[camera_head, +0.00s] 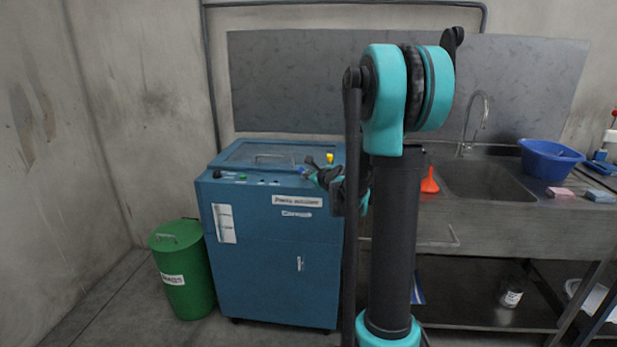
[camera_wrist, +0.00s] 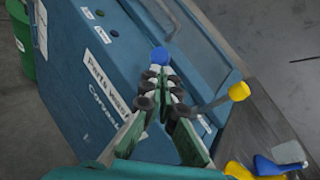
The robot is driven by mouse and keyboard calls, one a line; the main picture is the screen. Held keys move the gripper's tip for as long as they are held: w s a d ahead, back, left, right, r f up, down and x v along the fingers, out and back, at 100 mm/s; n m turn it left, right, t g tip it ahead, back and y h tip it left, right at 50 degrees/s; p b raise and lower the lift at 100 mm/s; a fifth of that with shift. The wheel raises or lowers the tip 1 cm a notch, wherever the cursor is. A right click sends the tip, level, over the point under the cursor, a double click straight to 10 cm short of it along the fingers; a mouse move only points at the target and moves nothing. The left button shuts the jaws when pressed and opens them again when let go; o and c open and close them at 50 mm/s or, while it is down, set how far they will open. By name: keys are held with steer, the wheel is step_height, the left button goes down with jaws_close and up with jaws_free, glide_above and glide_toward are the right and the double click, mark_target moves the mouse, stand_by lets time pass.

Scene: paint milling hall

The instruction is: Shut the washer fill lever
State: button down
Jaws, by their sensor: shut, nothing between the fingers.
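The parts washer (camera_head: 270,245) is a blue cabinet with a lid on top; it also fills much of the wrist view (camera_wrist: 75,75). A grey lever with a yellow knob (camera_wrist: 239,91) sticks out to the right of my fingers, and the yellow knob also shows in the head view (camera_head: 330,157). A round blue knob (camera_wrist: 158,56) sits just beyond my fingertips; whether they touch it I cannot tell. No readable label shows which one is the fill lever. My gripper (camera_wrist: 160,78) is shut and empty by the washer's top front edge, also in the head view (camera_head: 310,173).
A green bin (camera_head: 182,275) stands left of the washer. A steel sink (camera_head: 487,180) is at right, with a red funnel (camera_head: 430,181) and blue basin (camera_head: 550,158). Yellow (camera_wrist: 240,170) and blue (camera_wrist: 275,166) objects lie at the wrist view's lower right.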

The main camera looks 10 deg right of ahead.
steer(key=shift+r, duration=0.15)
steer(key=w+d+r+m+g, duration=0.2)
steer(key=w+r+g, duration=0.3)
steer(key=w+g, duration=0.1)
steer(key=shift+w+d+y, duration=0.2)
steer(key=shift+w+y, duration=0.2)
steer(key=shift+w, duration=0.25)
stand_by(0.4)
steer(key=shift+r, duration=0.2)
